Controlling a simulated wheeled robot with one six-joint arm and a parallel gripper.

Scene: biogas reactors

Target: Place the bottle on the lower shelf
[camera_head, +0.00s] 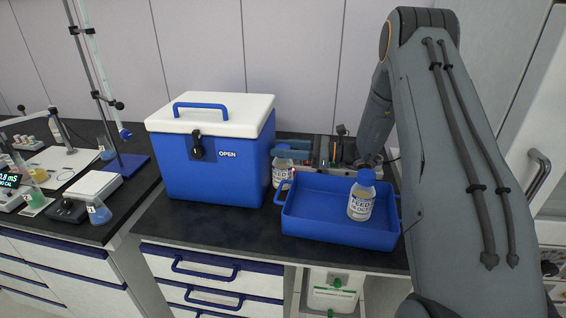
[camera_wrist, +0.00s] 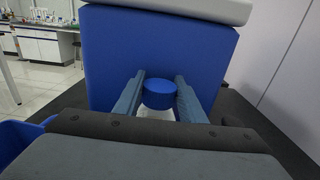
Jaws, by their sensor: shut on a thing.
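A bottle with a blue cap (camera_wrist: 159,93) stands between the fingers of my gripper (camera_wrist: 158,80) in the wrist view. The gripper is shut on it, and its body hides the lower part of the bottle. In the head view this bottle (camera_head: 282,168) is upright, between the blue cooler and the blue tray. A second labelled bottle with a blue cap (camera_head: 361,197) stands in the tray (camera_head: 318,186), apart from my gripper. I cannot tell for sure which surface is the lower shelf; an open space shows under the counter.
The blue cooler (camera_head: 226,160) with a white lid stands close to the held bottle. A white container with green parts (camera_head: 335,292) sits under the counter. Racks and small items (camera_head: 330,150) lie behind the tray. Lab equipment fills the left bench.

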